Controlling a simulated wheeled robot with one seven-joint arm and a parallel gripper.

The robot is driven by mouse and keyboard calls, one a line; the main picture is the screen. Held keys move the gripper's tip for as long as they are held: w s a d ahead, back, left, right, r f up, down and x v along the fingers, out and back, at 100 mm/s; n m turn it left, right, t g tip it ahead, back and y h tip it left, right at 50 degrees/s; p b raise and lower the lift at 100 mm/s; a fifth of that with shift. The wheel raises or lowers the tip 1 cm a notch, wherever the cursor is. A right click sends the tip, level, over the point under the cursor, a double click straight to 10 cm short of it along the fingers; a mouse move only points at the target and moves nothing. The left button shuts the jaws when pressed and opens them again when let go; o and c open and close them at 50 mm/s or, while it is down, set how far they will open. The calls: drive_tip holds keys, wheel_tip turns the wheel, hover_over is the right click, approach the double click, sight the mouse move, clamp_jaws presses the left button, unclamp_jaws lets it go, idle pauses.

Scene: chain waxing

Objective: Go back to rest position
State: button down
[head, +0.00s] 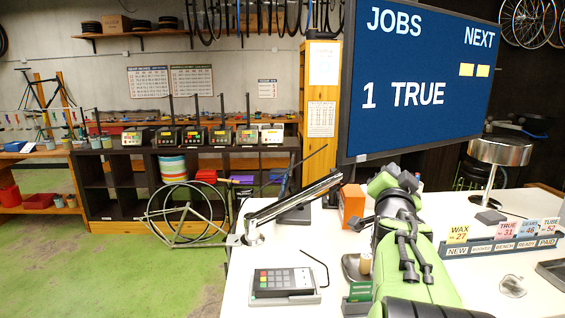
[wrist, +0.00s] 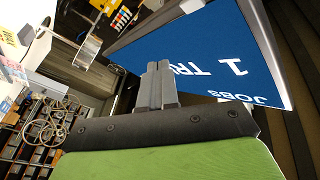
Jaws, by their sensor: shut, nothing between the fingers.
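My gripper (wrist: 158,70) shows in the wrist view, with its two grey fingers together and nothing between them. It is raised in front of the blue jobs screen (wrist: 215,50), with no contact visible. In the head view my green and dark grey arm rises over the white workbench (head: 340,275), and the fingers cannot be clearly made out there. The jobs screen (head: 415,80) stands behind the arm and reads "1 TRUE".
On the bench are a keypad device (head: 284,283), a grey clamp arm (head: 290,207), an orange box (head: 352,204), a small tray (head: 352,268) beside my arm, and a row of labelled cards (head: 505,235). A lamp (head: 499,152) stands at the right. Green floor (head: 110,275) is open at left.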

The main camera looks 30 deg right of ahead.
drive_tip(key=shift+a, duration=0.15)
drive_tip(key=w+a+f+n+y, duration=0.1)
drive_tip(key=a+f+n+y, duration=0.35)
drive_tip(key=a, duration=0.55)
drive_tip(key=w+a+f+n+y, duration=0.1)
drive_tip(key=a+f+n+y, duration=0.2)
drive_tip(key=a+f+y, duration=0.5)
drive_tip(key=s+a+f+n+g+y, duration=0.1)
drive_tip(key=s+a+f+n+g, duration=0.2)
drive_tip(key=s+a, duration=0.5)
drive_tip(key=s+a+f+n+g+y, duration=0.2)
drive_tip(key=s+a+f+n, duration=0.4)
drive_tip(key=a, duration=0.6)
drive_tip(key=shift+s+a+f+n+g, duration=0.3)
drive_tip(key=shift+s+n+g, duration=0.4)
drive_tip(key=shift+s, duration=0.4)
drive_tip(key=shift+d, duration=0.1)
